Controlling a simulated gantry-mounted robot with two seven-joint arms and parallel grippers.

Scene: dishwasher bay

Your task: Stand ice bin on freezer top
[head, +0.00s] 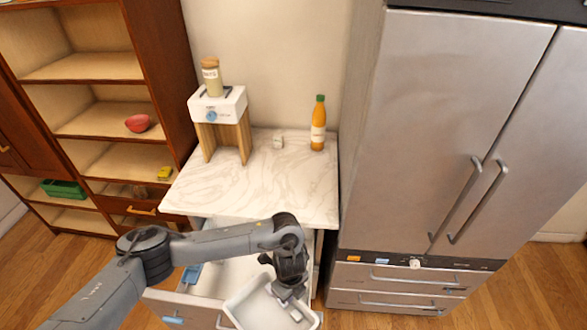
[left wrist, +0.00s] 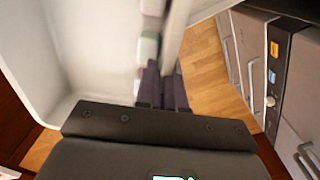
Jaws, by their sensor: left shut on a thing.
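The white, open-topped bin (head: 247,306) is at the bottom of the head view, in front of the marble-topped unit (head: 285,190). It is cut by the frame edge. My left gripper (head: 291,291) is shut on the bin's right-hand wall. In the left wrist view the pale bin (left wrist: 75,50) fills the left side, and the dark fingers (left wrist: 162,88) grip its wall. The bin's underside is hidden. I cannot tell for certain which surface is the freezer top; the marble top is low and the steel fridge-freezer (head: 440,120) is tall. My right gripper is not in view.
A white machine on wooden legs (head: 218,108) holds a jar (head: 211,78) at the marble top's back left. An orange bottle (head: 318,125) and small white cup (head: 278,142) stand at the back. The marble's front is clear. A drawer (head: 180,305) below stands open. Wooden shelves (head: 95,70) are left.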

